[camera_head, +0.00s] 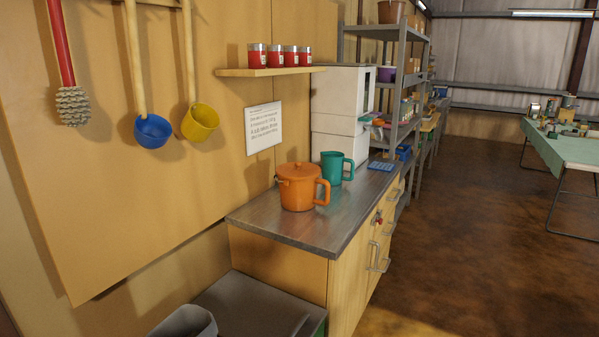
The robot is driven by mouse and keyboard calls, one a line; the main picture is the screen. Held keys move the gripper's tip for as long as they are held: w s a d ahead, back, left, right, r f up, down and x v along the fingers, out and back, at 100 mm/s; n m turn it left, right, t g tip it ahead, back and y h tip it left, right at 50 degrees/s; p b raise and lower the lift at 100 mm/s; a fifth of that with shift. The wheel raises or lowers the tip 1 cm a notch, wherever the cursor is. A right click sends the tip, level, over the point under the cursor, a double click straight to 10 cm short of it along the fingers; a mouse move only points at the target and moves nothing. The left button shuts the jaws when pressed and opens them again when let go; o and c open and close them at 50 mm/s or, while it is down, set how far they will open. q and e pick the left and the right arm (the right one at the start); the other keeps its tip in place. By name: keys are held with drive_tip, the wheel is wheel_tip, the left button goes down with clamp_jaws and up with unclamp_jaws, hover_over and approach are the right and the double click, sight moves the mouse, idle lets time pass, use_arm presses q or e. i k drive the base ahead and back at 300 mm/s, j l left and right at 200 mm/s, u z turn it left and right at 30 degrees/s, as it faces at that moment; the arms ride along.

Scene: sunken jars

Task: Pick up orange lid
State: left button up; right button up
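The orange lid (298,170) sits on top of an orange pot or jug (300,193) with a side handle on its right. The pot stands upright on the dark worktop (263,222) of a wooden cabinet against the wall. The lid has a small knob on top. Neither of my grippers shows in the head view.
A teal jug (331,168) stands just behind the orange pot. A white machine (339,105) is behind it, and a blue pad (381,166) lies to the right. A shelf (270,71) with red tins hangs above. The brown floor (450,230) at right is clear.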

sight(298, 170)
drive_tip(key=u, duration=0.9)
drive_tip(key=i+l+u, duration=0.15)
drive_tip(key=l+u, duration=0.65)
drive_tip(key=l, duration=0.2)
drive_tip(key=l+u, duration=0.4)
drive_tip(key=l, duration=0.15)
